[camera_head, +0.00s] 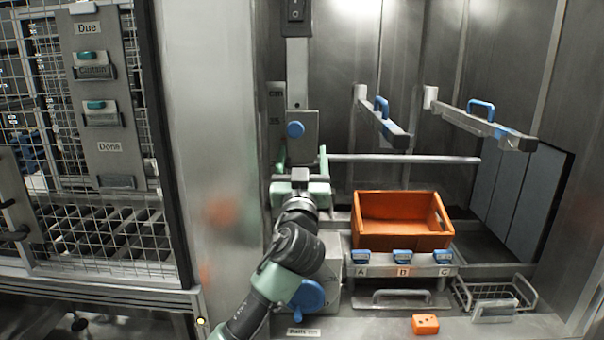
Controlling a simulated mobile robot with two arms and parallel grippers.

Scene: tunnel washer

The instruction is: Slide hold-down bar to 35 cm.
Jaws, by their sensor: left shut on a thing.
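The hold-down bar (410,159) is a level grey rod. It reaches right from a grey sliding block (303,128) with a blue knob, on an upright column (297,75). A scale plate (275,105) beside the column shows "cm" and a mark that looks like 35 near the block's height. My left gripper (302,160) comes up from below, its pale green fingers on both sides of the block's lower end. It is shut on the hold-down bar's block; the exact contact is partly hidden. My right gripper is out of view.
An orange crate (402,242) stands below the bar, behind a rail with blue clips marked A, B and C. Two blue-handled arms (480,122) jut from the back wall. A wire basket (495,292) and small orange block (425,324) lie at front right. A mesh cage stands left.

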